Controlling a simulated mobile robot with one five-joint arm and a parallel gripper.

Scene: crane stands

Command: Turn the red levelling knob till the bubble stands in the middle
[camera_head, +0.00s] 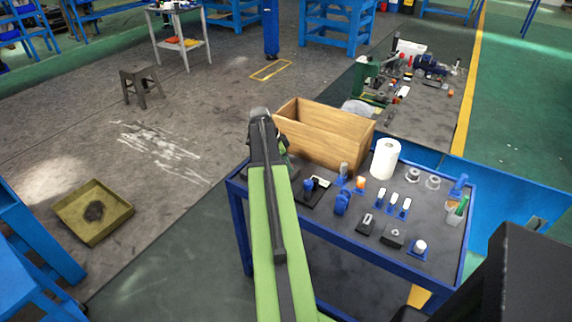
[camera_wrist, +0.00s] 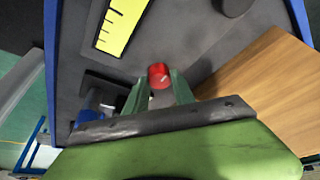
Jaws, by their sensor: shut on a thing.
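The red levelling knob (camera_wrist: 159,76) shows in the wrist view near the middle, between the two green fingers of my gripper (camera_wrist: 158,85). The fingers are shut on its sides, and its top with a small pale mark stays visible. In the head view my own arm hides the knob and most of the gripper. I cannot make out the bubble in either view, so its position cannot be told.
A wooden box (camera_head: 330,139) stands close to my gripper at the table's back; it also fills the right of the wrist view (camera_wrist: 265,85). A yellow scale (camera_wrist: 120,25) lies beyond the knob. The blue-framed table (camera_head: 350,243) holds a white roll (camera_head: 385,158) and several small parts.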

